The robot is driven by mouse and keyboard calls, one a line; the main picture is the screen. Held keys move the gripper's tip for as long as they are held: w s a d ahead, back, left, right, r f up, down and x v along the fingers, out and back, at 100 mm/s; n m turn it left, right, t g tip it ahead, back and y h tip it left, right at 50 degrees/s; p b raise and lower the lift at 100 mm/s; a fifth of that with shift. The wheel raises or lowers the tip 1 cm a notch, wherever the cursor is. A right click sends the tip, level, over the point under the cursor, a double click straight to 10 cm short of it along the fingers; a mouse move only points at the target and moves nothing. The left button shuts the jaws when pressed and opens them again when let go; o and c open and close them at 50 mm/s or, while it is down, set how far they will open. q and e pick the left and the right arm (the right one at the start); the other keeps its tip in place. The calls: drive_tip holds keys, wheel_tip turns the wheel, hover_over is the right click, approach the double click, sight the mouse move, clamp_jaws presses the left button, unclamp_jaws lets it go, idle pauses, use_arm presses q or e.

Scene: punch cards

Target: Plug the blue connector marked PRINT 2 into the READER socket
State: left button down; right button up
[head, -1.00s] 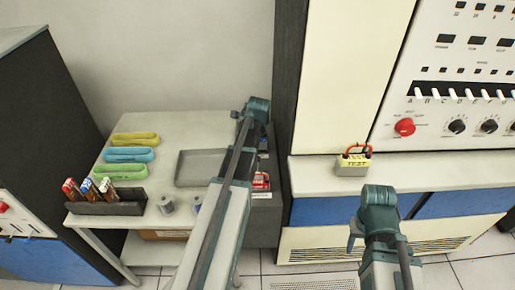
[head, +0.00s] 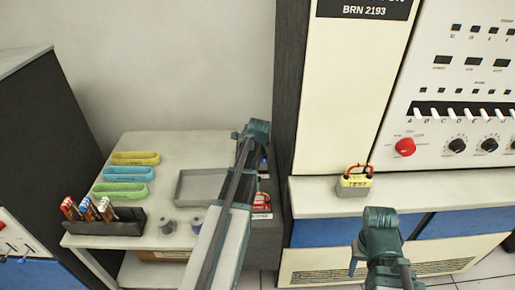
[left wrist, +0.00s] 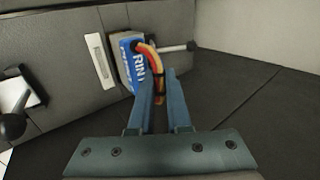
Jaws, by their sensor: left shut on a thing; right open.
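The blue connector (left wrist: 128,62) shows in the left wrist view, with white lettering of which PRINT reads partly; its number is not legible. Red and yellow wires loop from it. My left gripper (left wrist: 164,78) is shut on it at the wire loop. The connector is close against a grey panel (left wrist: 70,45); I cannot tell whether it touches or is seated. In the head view my left gripper (head: 255,132) is at the dark cabinet's side and its arm hides most of the connector. My right gripper (head: 372,245) is open and empty. I cannot read a READER label.
A red connector (head: 262,200) is right of my left arm. A yellow TEST block (head: 355,180) stands on the console ledge (head: 415,188). The side table (head: 160,190) holds a grey tray (head: 203,187), colored holders (head: 125,174), a dark rack (head: 105,225) and spools.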

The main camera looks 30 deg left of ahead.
use_arm(q)
drive_tip(key=shift+f+b, duration=2.15)
drive_tip(key=shift+f, duration=0.05)
idle(1.5)
drive_tip(key=c, duration=0.8)
unclamp_jaws()
drive_tip(key=shift+r, duration=0.2)
drive_tip(key=p+v, duration=1.1)
drive_tip(key=v, duration=0.2)
drive_tip(key=shift+s+r, duration=0.15)
drive_tip(key=shift+r, duration=0.05)
drive_tip(key=shift+d, duration=0.15)
